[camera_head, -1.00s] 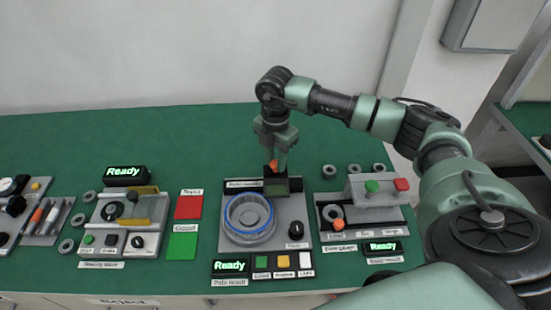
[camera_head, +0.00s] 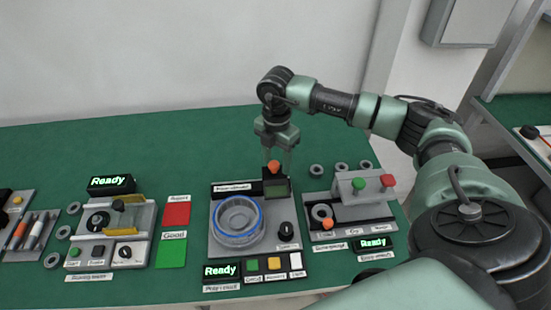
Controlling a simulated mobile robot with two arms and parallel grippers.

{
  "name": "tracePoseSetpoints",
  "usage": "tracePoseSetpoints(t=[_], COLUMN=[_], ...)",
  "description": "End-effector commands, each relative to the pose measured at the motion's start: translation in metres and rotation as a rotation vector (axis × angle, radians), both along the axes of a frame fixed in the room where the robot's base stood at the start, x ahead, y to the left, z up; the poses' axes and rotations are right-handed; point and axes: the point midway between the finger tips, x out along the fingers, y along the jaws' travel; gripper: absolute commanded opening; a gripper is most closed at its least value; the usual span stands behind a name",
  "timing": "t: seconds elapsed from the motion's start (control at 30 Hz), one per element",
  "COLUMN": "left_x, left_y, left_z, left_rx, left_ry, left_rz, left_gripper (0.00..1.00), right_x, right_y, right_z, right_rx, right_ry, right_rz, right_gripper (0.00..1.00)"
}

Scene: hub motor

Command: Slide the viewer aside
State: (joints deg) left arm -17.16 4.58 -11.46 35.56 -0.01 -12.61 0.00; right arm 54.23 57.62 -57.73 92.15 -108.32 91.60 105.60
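The viewer (camera_head: 276,188) looks to be the small dark box with a green screen and an orange knob (camera_head: 273,167) on top. It stands at the back right of the grey station plate, behind and to the right of the round clear dish with a blue rim (camera_head: 238,220). My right gripper (camera_head: 279,162) points down at the knob. Its fingers look apart, with the knob at or just below their tips. I cannot tell whether they touch it. My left gripper is not in view.
Right of the viewer is a station with green and red buttons (camera_head: 374,184) and grey rings behind it. Left are red and green pads (camera_head: 171,253) and a station with a Ready display (camera_head: 111,184). The green table (camera_head: 215,130) is clear behind the stations.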

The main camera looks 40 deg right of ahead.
Motion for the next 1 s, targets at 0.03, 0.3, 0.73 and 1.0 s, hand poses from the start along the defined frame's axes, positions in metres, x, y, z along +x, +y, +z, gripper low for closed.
tracePoseSetpoints(t=[0.03,0.3,0.73,1.0], left_x=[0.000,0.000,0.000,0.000], left_y=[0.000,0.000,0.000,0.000], left_z=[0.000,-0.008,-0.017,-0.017], left_rx=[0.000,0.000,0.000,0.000], left_ry=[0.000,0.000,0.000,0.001], left_rz=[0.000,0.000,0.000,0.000], left_gripper=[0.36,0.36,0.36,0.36], right_x=[0.000,0.001,-0.001,-0.001], right_y=[0.001,0.000,-0.001,-0.001], right_z=[0.000,0.025,0.077,0.078], right_rx=[0.001,0.002,0.001,0.001], right_ry=[0.000,-0.006,-0.001,-0.001], right_rz=[0.001,0.001,-0.001,-0.001], right_gripper=[0.50,0.50,0.50,0.50])
